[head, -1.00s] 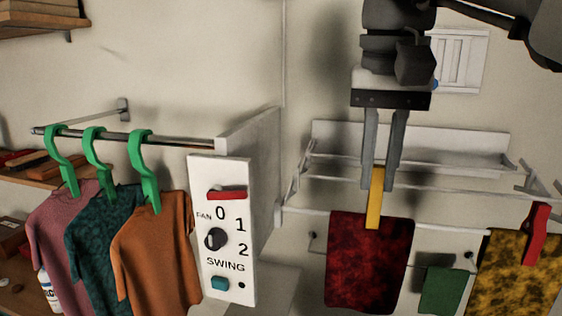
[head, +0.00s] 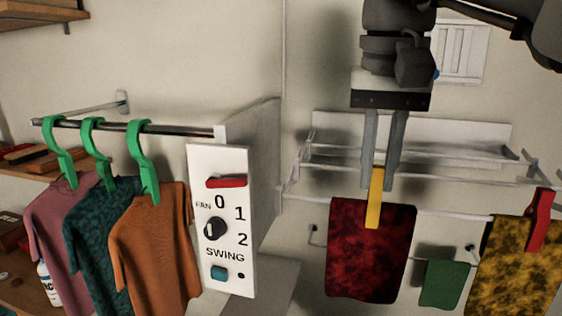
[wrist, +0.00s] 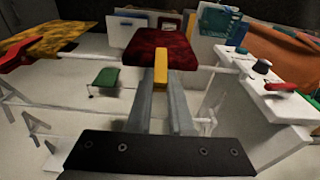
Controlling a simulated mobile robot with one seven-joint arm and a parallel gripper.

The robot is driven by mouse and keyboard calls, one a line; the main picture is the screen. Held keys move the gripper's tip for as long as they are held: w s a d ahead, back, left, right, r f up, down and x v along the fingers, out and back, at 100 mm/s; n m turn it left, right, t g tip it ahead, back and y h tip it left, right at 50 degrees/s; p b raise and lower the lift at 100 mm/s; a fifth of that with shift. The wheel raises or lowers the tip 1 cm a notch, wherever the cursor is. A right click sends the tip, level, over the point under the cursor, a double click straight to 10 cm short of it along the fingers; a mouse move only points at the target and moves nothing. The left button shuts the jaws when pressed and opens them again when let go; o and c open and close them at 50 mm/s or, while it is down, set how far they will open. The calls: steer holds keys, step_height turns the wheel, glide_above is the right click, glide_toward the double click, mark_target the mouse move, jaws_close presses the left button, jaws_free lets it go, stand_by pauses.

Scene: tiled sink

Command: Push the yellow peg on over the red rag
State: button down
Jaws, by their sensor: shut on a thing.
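The red rag (head: 370,255), dark and mottled, hangs over the front rail of the wall rack; it also shows in the wrist view (wrist: 150,48). My gripper (head: 380,185) is above the rag's top edge, shut on the upper part of the yellow peg (head: 374,210). The peg is upright and its lower half overlaps the upper part of the rag. In the wrist view the peg (wrist: 160,75) lies between my finger ends, at the rag's edge. Whether one leg of the peg is behind the rag is hidden.
A yellow mottled cloth (head: 515,265) with a red peg (head: 541,220) hangs to the right. A small green cloth (head: 444,284) hangs between. To the left are a white switch panel (head: 221,265) and shirts on green hangers (head: 143,160).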

steer(key=shift+f, duration=0.4)
steer(key=c, duration=0.7)
jaws_free()
steer(key=shift+c, duration=0.2)
steer(key=shift+r, duration=0.15)
step_height(320, 180, up, 7)
steer(key=p, duration=0.6)
steer(key=shift+p, duration=0.35)
steer(key=shift+s, duration=0.1)
